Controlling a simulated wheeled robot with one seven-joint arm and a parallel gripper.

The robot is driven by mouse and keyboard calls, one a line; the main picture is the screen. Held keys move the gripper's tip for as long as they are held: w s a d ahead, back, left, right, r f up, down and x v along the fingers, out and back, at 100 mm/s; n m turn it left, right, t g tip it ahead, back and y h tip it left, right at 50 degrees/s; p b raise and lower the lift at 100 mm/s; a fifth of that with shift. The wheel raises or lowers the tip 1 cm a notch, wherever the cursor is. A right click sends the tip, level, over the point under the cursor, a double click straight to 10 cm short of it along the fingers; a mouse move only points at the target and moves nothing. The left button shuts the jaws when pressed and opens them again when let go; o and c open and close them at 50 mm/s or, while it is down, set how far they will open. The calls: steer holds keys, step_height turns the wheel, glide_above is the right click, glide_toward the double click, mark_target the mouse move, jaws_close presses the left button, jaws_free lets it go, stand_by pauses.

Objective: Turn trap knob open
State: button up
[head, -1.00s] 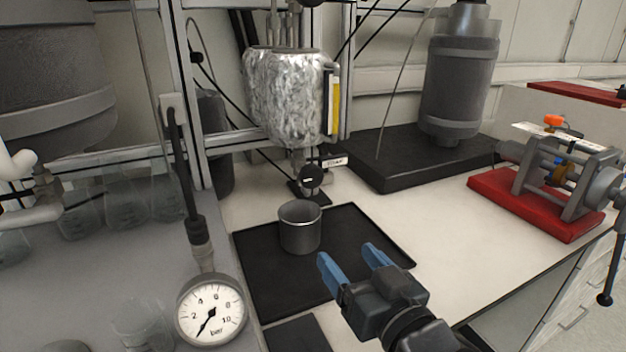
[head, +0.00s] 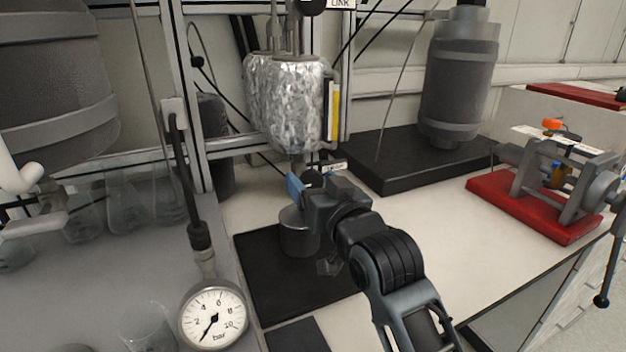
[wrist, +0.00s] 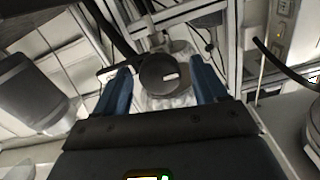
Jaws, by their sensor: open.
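The trap knob is a black round disc with a short white mark. In the wrist view the knob (wrist: 160,74) sits between the blue fingertips of my gripper (wrist: 163,82), with visible space on both sides. The white mark lies near level there. In the head view my gripper (head: 304,184) is at the knob, below the foil-wrapped vessel (head: 288,103), and hides most of it. The gripper is open and does not appear to pinch the knob. A small white label (head: 332,164) shows just above my gripper, partly covered.
A metal cup (head: 297,236) stands on a black tray (head: 268,275) just below my gripper. A pressure gauge (head: 213,314) is at lower left. A red-based device (head: 525,212) stands at right, and a dark cylinder (head: 459,90) behind. The counter between is clear.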

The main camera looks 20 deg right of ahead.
steer(key=shift+w, duration=0.35)
steer(key=shift+c, duration=0.5)
steer(key=c, duration=0.9)
steer(key=shift+c, duration=0.2)
